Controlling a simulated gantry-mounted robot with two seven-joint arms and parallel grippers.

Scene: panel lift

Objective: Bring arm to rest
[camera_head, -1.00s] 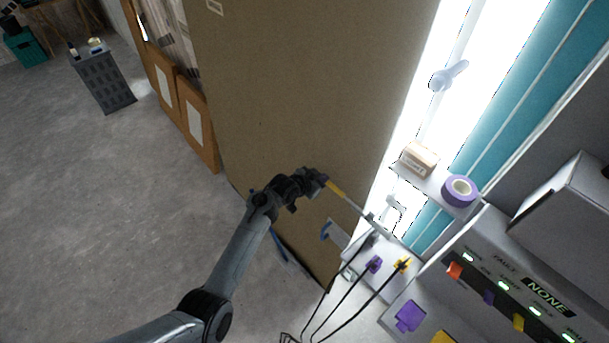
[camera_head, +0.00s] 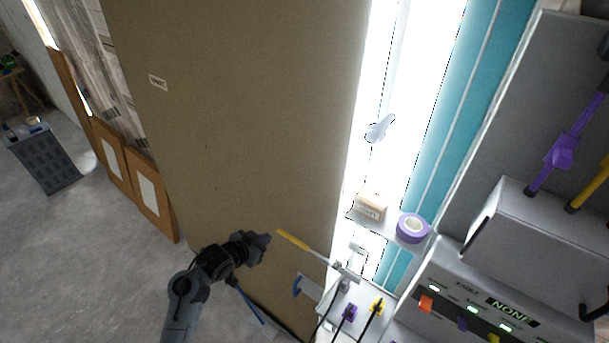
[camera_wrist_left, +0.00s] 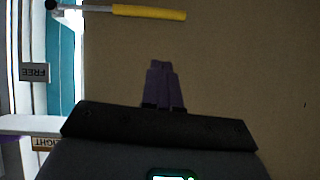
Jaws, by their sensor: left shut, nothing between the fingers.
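My left gripper (camera_head: 266,240) comes in from the lower left in the head view. It is shut and empty, in front of the large brown panel (camera_head: 240,110). In the left wrist view its closed fingers (camera_wrist_left: 163,72) show at the middle, with the brown panel (camera_wrist_left: 245,60) behind. A yellow-handled tool (camera_head: 293,239) is just right of the fingertips in the head view, apart from them. Its yellow handle (camera_wrist_left: 148,12) also shows above the fingers in the left wrist view. My right gripper is not in view.
A shelf right of the panel holds a small box (camera_head: 370,206) and a roll of purple tape (camera_head: 412,228). A grey console (camera_head: 470,295) with lights and plugs stands at the lower right. A grey crate (camera_head: 45,160) stands on the floor at far left.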

